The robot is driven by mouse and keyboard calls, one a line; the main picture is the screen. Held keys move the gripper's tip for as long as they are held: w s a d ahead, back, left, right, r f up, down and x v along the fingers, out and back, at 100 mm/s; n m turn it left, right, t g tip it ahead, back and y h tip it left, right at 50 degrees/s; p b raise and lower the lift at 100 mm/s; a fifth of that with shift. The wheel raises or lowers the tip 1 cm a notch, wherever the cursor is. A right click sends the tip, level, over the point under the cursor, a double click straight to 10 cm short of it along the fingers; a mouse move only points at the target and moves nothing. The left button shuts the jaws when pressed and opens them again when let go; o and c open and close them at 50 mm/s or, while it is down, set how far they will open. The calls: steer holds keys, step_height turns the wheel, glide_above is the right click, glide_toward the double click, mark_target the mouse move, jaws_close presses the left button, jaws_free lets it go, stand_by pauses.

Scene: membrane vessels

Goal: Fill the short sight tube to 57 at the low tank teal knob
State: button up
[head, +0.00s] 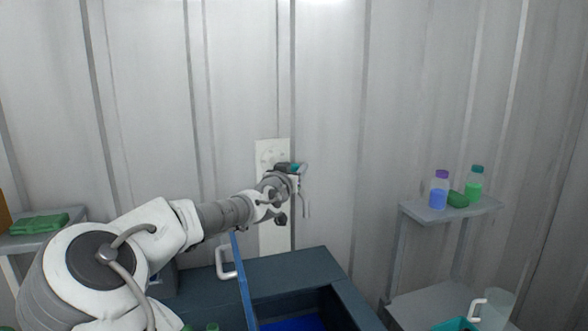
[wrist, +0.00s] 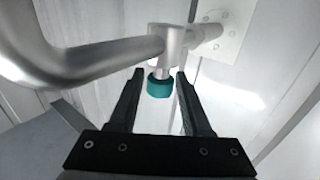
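The teal knob (wrist: 160,84) hangs under a metal tap (wrist: 172,42) in the wrist view. My gripper (wrist: 159,72) is open, with one dark finger on each side of the knob and a visible gap on both sides. Nothing is held. In the head view my gripper (head: 284,168) is at the tap on the wall, where a little teal (head: 299,168) shows and a thin spout (head: 305,200) hangs down. I cannot make out the short sight tube or any scale reading.
A pale panel (head: 270,148) backs the tap. A right shelf (head: 430,212) holds a blue-filled bottle (head: 439,193), a green-filled bottle (head: 475,186) and a green object (head: 458,199). A clear jug (head: 497,306) stands lower right.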

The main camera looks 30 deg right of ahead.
jaws_close()
